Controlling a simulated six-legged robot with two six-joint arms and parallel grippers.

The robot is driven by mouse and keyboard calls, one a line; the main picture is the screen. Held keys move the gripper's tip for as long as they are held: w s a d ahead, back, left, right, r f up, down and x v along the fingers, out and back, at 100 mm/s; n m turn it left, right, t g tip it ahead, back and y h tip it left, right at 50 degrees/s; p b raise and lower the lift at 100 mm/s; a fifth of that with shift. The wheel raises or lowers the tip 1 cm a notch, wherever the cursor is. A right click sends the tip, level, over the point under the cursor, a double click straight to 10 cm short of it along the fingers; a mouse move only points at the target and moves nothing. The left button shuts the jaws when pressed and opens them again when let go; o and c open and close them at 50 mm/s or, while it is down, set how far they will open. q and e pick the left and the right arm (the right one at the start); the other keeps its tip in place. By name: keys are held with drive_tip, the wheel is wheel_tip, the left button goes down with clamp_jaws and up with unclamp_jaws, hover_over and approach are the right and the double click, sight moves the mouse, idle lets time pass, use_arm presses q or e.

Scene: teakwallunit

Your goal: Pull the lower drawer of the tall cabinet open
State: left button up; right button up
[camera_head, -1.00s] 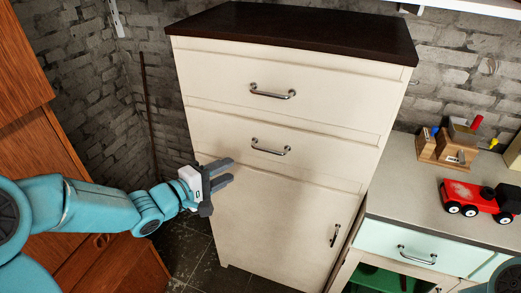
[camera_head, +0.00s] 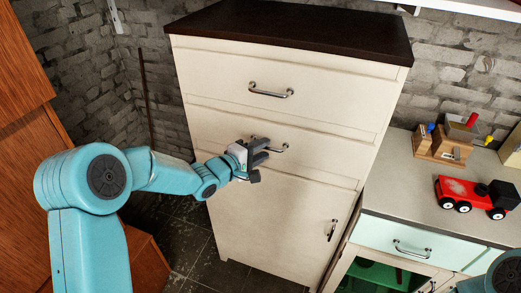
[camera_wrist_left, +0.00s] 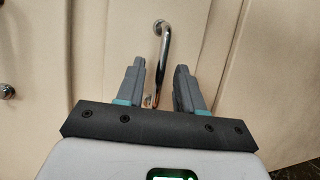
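The tall cream cabinet (camera_head: 240,218) has a dark top, two drawers and a door below. The lower drawer (camera_head: 345,146) is closed flush with the front. Its metal bar handle (camera_head: 285,149) is partly hidden by my left gripper (camera_head: 264,151). In the left wrist view the handle (camera_wrist_left: 164,40) runs down between the two grey fingers of the gripper (camera_wrist_left: 160,68). The fingers are apart, with a gap on both sides of the bar. My right gripper is out of view.
The upper drawer (camera_head: 320,80) and the cabinet door (camera_head: 270,210) are closed. At right a lower counter (camera_head: 400,195) bears a red toy truck (camera_head: 465,193) and a wooden block toy (camera_head: 445,145). A brown wooden cabinet (camera_head: 20,70) stands at left. Dark tiled floor shows between.

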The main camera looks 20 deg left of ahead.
use_arm(q)
clamp_jaws()
idle(1.3)
